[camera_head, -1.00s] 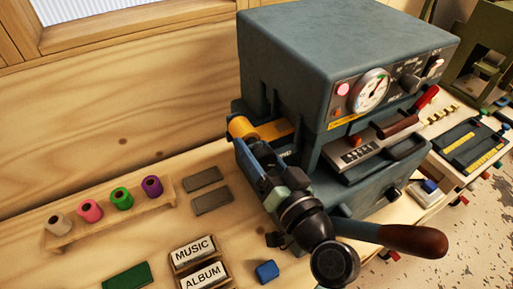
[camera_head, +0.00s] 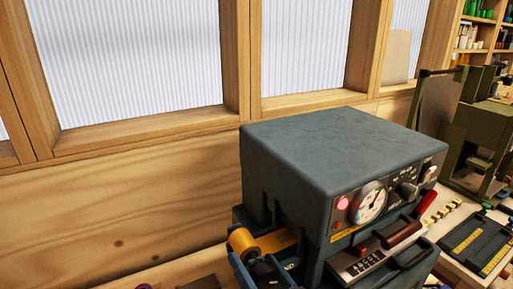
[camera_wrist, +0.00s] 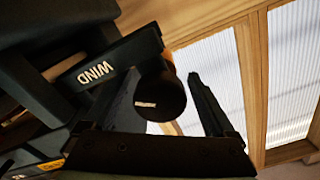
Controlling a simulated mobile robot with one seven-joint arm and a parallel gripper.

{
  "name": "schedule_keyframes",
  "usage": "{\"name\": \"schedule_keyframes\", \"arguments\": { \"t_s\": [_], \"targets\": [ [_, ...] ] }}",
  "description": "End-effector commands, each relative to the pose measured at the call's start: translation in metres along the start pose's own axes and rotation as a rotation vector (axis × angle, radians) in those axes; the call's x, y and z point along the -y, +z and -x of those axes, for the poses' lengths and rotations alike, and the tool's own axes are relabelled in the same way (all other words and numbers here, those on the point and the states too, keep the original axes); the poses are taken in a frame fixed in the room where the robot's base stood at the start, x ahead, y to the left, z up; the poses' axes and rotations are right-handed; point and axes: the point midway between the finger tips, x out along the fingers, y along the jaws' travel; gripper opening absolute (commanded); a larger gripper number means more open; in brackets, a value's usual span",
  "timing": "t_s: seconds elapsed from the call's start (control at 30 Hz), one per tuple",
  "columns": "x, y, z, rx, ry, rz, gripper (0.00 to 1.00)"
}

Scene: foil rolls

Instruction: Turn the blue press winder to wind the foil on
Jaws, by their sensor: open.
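The winder, a dark crank arm (camera_wrist: 98,70) lettered WIND, shows at the upper left of the wrist view. Its round dark knob (camera_wrist: 160,100), with a pale mark on its end, sits at the arm's end. My gripper (camera_wrist: 166,78) is open, one finger on each side of the knob. A gap shows between the knob and the right finger; I cannot tell whether the left finger touches it.
A wooden wall with windows (camera_head: 125,60) stands behind the press. A green machine (camera_head: 470,150) and a tray with yellow strips (camera_head: 478,240) are at the right. A red-tipped lever (camera_head: 423,208) sticks out of the press front.

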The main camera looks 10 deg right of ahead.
Motion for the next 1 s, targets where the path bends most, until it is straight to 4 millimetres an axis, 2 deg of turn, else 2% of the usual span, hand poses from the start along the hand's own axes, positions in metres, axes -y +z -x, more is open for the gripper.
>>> {"name": "schedule_keyframes", "arguments": {
  "t_s": [0.37, 1.0],
  "targets": [
    [-0.001, -0.001, 0.0, -0.001, 0.002, 0.36, 0.91],
    [-0.002, 0.002, 0.129, -0.001, 0.003, 0.372, 0.91]
  ]
}}
